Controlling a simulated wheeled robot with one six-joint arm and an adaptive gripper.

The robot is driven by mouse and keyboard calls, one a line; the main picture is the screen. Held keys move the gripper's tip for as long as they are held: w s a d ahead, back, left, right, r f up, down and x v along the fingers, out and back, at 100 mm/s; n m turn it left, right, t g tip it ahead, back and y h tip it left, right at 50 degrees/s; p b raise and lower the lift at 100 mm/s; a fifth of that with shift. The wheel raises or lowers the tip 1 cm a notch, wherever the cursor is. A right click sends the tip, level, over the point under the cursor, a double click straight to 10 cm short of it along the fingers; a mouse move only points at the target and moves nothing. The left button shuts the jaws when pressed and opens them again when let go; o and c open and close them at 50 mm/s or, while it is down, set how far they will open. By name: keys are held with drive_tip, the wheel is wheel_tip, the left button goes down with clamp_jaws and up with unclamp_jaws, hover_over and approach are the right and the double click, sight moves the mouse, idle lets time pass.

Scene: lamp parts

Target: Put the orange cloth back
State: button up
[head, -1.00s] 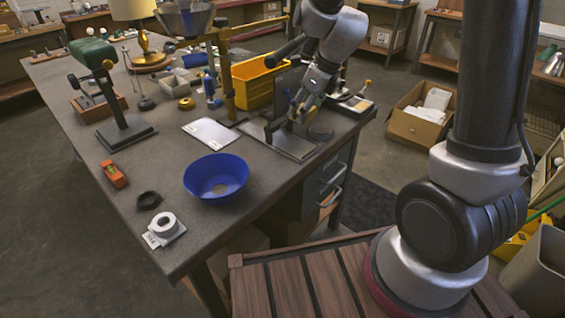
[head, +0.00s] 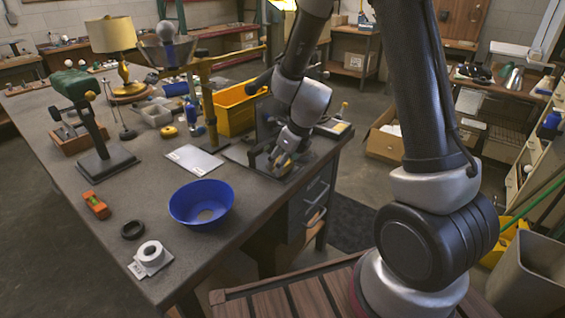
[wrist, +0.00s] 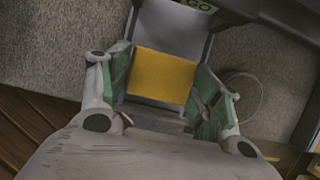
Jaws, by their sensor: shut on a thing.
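The orange cloth (wrist: 162,76) shows in the wrist view as a flat yellow-orange square between the green-padded fingers. My gripper (wrist: 160,88) is shut on it. Most of the cloth is hidden there by the gripper. I cannot tell whether the cloth touches the surface below.
The yellow bin (head: 232,116) stands behind my gripper. A white card (head: 193,160) lies left of it. The blue bowl (head: 181,212), white roll (head: 150,252), black ring (head: 132,229) and orange level (head: 95,205) are towards the near-left. Bare benchtop lies between them.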

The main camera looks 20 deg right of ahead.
drive_tip(key=shift+f, duration=0.35)
drive_tip(key=o, duration=1)
drive_tip(key=shift+o, duration=0.2)
drive_tip(key=shift+r, duration=0.1)
drive_tip(key=s+d+r+n, duration=0.4)
drive_tip(key=s+r+n, duration=0.2)
drive_tip(key=r, duration=0.4)
drive_tip(key=s+d+r+n, duration=0.4)
drive_tip(key=s+r+n, duration=0.3)
drive_tip(key=r, duration=0.3)
drive_tip(key=s+d+r+n+h, duration=0.1)
drive_tip(key=s+d+r+n, duration=0.1)
drive_tip(key=s+n, duration=0.4)
drive_tip(key=s+d+r+n+h, duration=0.1)
drive_tip(key=s+d+r+n, duration=0.1)
drive_tip(key=s+d+n, duration=0.2)
drive_tip(key=s+n, duration=0.3)
drive_tip(key=n, duration=0.2)
drive_tip(key=shift+s+d+r+n+h, duration=0.25)
drive_tip(key=shift+d+r+n+h, duration=0.1)
drive_tip(key=shift+r+n+h, duration=0.05)
